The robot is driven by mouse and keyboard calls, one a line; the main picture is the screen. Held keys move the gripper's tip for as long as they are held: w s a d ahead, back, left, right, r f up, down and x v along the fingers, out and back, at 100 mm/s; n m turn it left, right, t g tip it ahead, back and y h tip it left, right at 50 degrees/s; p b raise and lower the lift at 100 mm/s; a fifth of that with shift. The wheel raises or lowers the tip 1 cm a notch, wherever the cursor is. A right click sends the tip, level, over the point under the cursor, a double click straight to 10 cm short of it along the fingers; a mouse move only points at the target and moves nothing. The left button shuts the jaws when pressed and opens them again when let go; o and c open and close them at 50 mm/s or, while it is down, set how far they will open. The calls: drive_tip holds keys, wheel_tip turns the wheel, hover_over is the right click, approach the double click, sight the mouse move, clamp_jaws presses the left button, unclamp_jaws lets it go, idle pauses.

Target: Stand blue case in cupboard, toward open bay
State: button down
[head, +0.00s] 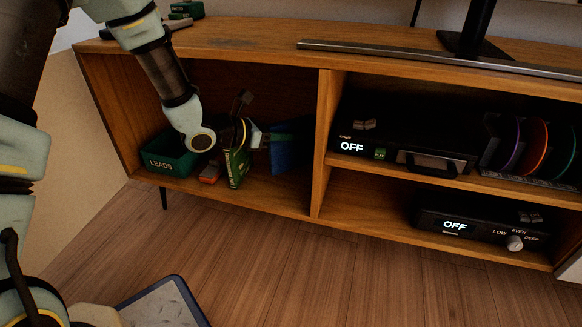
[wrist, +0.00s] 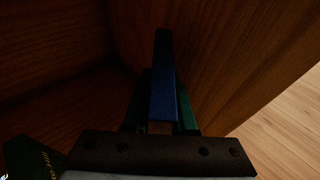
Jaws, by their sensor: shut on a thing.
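The blue case (head: 286,155) is inside the left bay of the wooden cupboard (head: 318,140), near the divider. It looks upright; I cannot tell whether its lower edge touches the bay floor. In the wrist view the blue case (wrist: 164,75) is seen edge-on between two green fingers. My gripper (head: 276,138) reaches into the bay from the left and is shut on the case. The fingers also show in the wrist view (wrist: 163,108). The case's far side is in shadow.
A green case (head: 236,167) stands left of the blue case. An orange-red item (head: 210,173) and a green LEADS bin (head: 172,160) are farther left. Right of the divider are a black player (head: 400,150), coloured discs (head: 535,148) and a lower black unit (head: 480,228).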

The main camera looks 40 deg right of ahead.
sight(291, 168)
drive_tip(key=shift+f+b, duration=1.5)
drive_tip(key=shift+f, duration=1.65)
drive_tip(key=shift+f, duration=0.2)
drive_tip(key=c, duration=0.7)
unclamp_jaws()
drive_tip(key=shift+r, duration=0.1)
